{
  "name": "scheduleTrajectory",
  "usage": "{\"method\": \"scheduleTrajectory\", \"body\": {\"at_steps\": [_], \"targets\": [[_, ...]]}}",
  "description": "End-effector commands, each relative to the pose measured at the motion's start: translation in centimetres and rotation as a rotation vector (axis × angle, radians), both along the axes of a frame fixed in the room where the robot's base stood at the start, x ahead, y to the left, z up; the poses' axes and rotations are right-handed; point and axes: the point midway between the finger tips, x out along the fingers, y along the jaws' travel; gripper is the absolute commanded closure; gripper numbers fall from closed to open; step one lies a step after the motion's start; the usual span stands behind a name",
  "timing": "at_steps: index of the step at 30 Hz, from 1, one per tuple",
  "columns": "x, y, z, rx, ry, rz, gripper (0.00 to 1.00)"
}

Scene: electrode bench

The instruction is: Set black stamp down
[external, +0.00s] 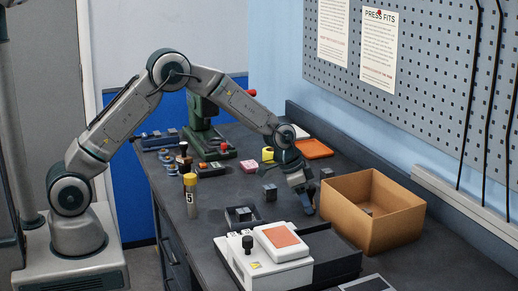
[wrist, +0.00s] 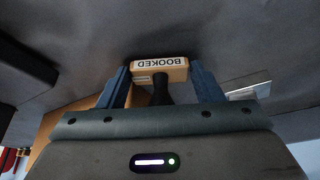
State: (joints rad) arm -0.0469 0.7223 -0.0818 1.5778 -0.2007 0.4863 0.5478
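In the wrist view, the black stamp (wrist: 160,90) has a black handle pointing back toward my palm and a tan block marked BOOKED, which reads upside down. The block sits between the blue fingertips of my gripper (wrist: 160,70), with a finger against each side. In the external view my gripper (external: 303,200) points down close to the dark bench top (external: 235,190), left of the cardboard box. The stamp is not clear there. I cannot tell whether it touches the bench.
The open cardboard box (external: 398,228) stands just right of my gripper. A white device with an orange pad (external: 265,268) is in front. A yellow-capped tube (external: 190,197) stands further left; a green press (external: 203,118) is behind.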

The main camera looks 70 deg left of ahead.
Motion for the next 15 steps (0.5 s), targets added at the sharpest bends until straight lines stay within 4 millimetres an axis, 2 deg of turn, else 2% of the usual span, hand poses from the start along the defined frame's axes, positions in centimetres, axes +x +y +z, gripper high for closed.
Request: {"method": "scheduleTrajectory", "body": {"at_steps": [10,15], "targets": [[0.0,0.0,0.2,0.0,0.0,0.0,0.23],[-0.2,0.1,1.1,0.001,-0.003,0.001,0.23]]}}
